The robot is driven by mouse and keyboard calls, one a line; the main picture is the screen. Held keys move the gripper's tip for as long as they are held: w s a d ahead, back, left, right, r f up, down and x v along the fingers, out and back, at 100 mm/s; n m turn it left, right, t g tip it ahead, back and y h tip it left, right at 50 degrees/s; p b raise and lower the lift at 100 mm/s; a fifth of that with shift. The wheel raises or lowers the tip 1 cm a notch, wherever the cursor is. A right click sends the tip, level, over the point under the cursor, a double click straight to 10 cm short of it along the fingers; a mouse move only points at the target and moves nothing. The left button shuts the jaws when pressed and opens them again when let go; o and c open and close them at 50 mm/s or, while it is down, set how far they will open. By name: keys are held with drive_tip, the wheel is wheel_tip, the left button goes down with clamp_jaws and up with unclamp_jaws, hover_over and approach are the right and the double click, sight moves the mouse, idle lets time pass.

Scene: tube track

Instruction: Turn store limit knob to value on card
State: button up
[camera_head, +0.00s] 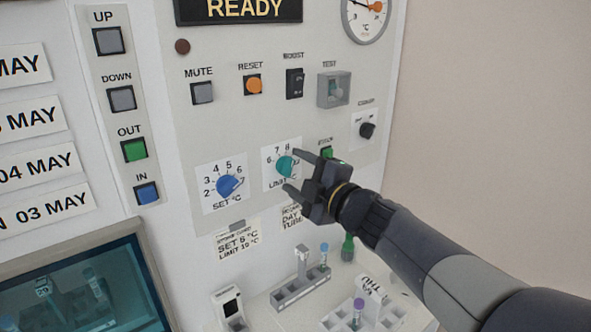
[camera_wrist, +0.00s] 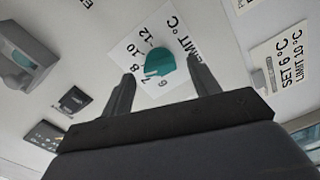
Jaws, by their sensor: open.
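The teal limit knob (camera_head: 286,166) sits on a white scale plate on the wall panel. In the wrist view the knob (camera_wrist: 158,65) is centred between my fingers, and the scale shows 6, 7, 8, 10 and 12. Its pointer seems to face the low end near 7, but I cannot tell exactly. My gripper (camera_head: 293,172) is open, with one finger on each side of the knob; contact is not clear. The fingers (camera_wrist: 160,70) also show in the wrist view.
The blue set knob (camera_head: 228,186) is left of the limit knob. A green button (camera_head: 326,153) and a black knob (camera_head: 367,130) lie close on the right. Tube racks (camera_head: 300,283) stand on the shelf below.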

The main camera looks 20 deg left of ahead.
drive_tip(key=shift+w+a, duration=0.25)
drive_tip(key=shift+a, duration=0.25)
drive_tip(key=shift+c, duration=0.6)
drive_tip(key=c, duration=0.9)
drive_tip(key=shift+o, duration=0.2)
drive_tip(key=shift+m+p, duration=0.4)
drive_tip(key=shift+p, duration=0.05)
drive_tip(key=shift+r+m+p, duration=0.15)
drive_tip(key=shift+m+p, duration=0.75)
drive_tip(key=shift+m, duration=0.1)
drive_tip(key=shift+m+p, duration=1.85)
drive_tip(key=shift+m, duration=0.65)
drive_tip(key=shift+f, duration=0.2)
